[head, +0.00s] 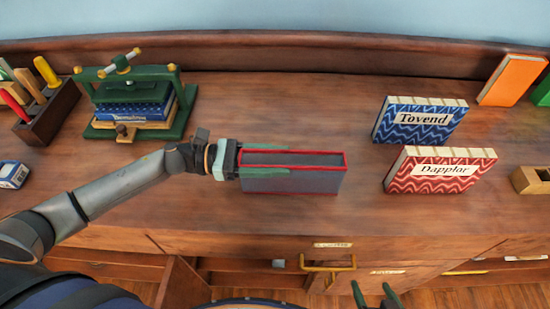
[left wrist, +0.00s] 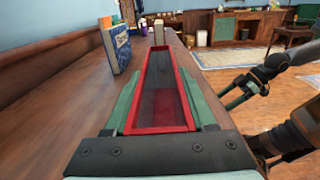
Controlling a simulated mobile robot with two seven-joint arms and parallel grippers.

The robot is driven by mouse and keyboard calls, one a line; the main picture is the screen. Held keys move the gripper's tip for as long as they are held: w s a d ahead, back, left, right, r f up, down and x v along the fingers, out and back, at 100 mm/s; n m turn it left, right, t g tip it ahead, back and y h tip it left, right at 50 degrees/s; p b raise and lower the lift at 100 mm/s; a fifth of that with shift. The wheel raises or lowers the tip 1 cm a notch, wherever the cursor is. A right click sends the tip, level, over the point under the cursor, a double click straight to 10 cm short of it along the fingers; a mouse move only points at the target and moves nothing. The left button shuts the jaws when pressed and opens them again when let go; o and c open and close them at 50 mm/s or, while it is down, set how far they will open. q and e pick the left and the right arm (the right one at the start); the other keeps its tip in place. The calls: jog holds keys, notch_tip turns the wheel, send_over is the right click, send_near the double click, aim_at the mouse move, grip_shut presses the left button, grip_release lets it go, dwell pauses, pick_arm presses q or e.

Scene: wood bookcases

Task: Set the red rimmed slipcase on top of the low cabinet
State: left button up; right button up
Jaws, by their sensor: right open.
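The red rimmed slipcase (head: 318,180) is a long grey box with a red rim and an open top. It stands at the front of the low cabinet's wooden top (head: 220,222), open side up. My left gripper (head: 265,160) has one green finger along each long side of it and is shut on its left end. In the left wrist view the slipcase (left wrist: 161,90) runs straight away between the fingers. I cannot tell whether its underside touches the wood. My right gripper (head: 376,296) is open and empty, below the cabinet's front edge; it also shows in the left wrist view (left wrist: 242,92).
Two upright books, blue "Tovend" (head: 418,120) and red "Dapplor" (head: 440,170), stand to the right. A green press (head: 137,100) and a tool rack (head: 45,112) stand at the left. Below the front edge is a yellow handle (head: 328,268). The wood behind the slipcase is clear.

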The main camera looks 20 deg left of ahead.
aim_at(240, 159)
pick_arm(q)
jog(key=o, duration=0.4)
jog(key=shift+o, duration=0.2)
pick_arm(e)
jog(key=shift+a+r, duration=0.15)
jog(key=shift+r, duration=0.05)
pick_arm(q)
jog(key=shift+r+p, duration=0.25)
jog(key=shift+p, duration=0.1)
jog(key=b+v, duration=0.1)
jog(key=v, duration=0.5)
jog(key=shift+a+f+b, duration=0.15)
jog(key=shift+a+b, duration=0.1)
jog(key=shift+b, duration=0.15)
jog(key=shift+s+a, duration=0.15)
jog(key=shift+a, duration=0.35)
pick_arm(e)
jog(key=shift+w+a+f, duration=0.25)
jog(key=shift+w+a, duration=0.05)
jog(key=shift+w, duration=0.1)
